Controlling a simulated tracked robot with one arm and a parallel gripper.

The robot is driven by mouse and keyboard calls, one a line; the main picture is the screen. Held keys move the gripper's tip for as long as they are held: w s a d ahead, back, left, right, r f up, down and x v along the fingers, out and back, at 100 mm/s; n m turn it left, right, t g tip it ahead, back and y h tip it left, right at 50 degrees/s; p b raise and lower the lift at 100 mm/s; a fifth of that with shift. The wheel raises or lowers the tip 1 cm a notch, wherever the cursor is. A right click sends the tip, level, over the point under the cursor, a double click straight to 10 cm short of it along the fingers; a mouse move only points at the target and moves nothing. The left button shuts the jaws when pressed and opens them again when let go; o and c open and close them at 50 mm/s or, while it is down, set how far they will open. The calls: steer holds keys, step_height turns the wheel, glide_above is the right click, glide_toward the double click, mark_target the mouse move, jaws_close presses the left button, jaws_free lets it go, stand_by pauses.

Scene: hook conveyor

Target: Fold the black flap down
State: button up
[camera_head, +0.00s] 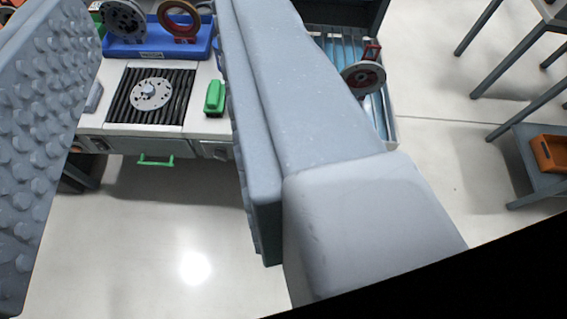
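My gripper (160,25) is open, with a wide empty gap between its two grey fingers. A dark upright panel (345,14) stands behind an open tray at the top right, just right of my right finger. It may be the black flap, but its upper part is cut off by the picture edge. My gripper does not visibly touch it. My right finger and arm part hide some of the tray's left side.
The tray (393,132) has a ribbed blue bottom and holds a grey-red disc part (363,78). Between the fingers are a bench with a dark roller strip (122,112), a metal disc (151,93), a green block (214,98) and a blue bin (125,50). Clear floor lies below; tables stand right.

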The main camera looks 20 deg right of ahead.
steer(key=shift+a, duration=0.5)
steer(key=w+d+f+m+t+b, duration=0.1)
steer(key=w+f+m+b, duration=0.25)
steer(key=w+f, duration=0.55)
steer(key=w+d+f+m+h+b, duration=0.15)
steer(key=w+f+m, duration=0.3)
steer(key=f, duration=0.75)
steer(key=w+f+m+t+b, duration=0.1)
steer(key=w+f+m+b, duration=0.3)
steer(key=w+f, duration=0.5)
steer(key=s+d+f+m+g+h+b, duration=0.1)
steer(key=s+d+f+m+h+b, duration=0.2)
steer(key=f, duration=0.9)
steer(key=s+d+f+m+g+h+b, duration=0.2)
steer(key=s+d+f+m+h, duration=0.3)
steer(key=f, duration=0.7)
steer(key=s+d+f+m+g+h+b, duration=0.15)
steer(key=f+m, duration=0.35)
steer(key=f, duration=0.7)
steer(key=shift+t+y, duration=0.25)
steer(key=shift+y, duration=0.05)
steer(key=b+x, duration=0.1)
steer(key=x, duration=0.3)
steer(key=b+x, duration=0.1)
steer(key=x, duration=0.4)
steer(key=b+x, duration=0.1)
steer(key=x, duration=0.4)
steer(key=shift+w+r+b, duration=0.2)
steer(key=shift+r+b, duration=0.1)
steer(key=shift+b, duration=0.05)
